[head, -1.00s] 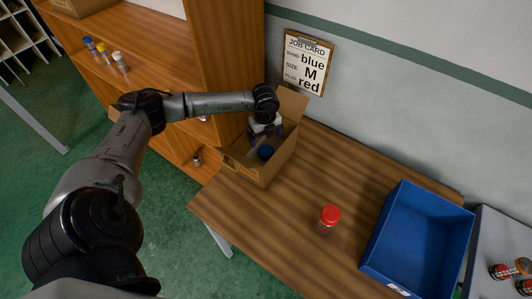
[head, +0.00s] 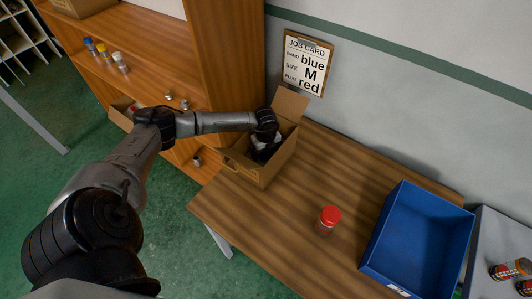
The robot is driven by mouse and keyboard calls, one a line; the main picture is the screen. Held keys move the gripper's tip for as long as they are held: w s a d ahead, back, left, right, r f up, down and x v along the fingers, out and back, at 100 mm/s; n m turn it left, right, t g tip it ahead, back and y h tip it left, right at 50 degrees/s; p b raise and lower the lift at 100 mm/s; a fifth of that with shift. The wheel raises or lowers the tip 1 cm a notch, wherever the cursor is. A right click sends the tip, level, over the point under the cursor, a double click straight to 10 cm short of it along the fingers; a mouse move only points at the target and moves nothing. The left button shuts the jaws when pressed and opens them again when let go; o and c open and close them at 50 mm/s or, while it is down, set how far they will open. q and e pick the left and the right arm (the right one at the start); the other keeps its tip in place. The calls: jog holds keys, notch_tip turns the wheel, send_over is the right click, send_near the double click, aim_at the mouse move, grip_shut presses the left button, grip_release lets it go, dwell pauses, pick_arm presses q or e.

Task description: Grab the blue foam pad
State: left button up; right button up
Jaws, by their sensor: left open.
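My left gripper (head: 262,152) reaches down into the open cardboard box (head: 247,171) at the back left of the wooden table. Its jaws are open, but the wrist and box walls hide much of the fingertips. I cannot make out the blue foam pad now; the gripper and arm cover most of the box's inside. My right gripper is not in view.
A red-capped jar (head: 328,220) stands mid-table, and an empty blue bin (head: 418,240) is to its right. A job card (head: 306,64) hangs on the wall. A wooden shelf (head: 150,60) with small capped items stands left. The front of the table is clear.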

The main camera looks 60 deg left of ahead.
pick_arm(q)
jog(key=c, duration=1)
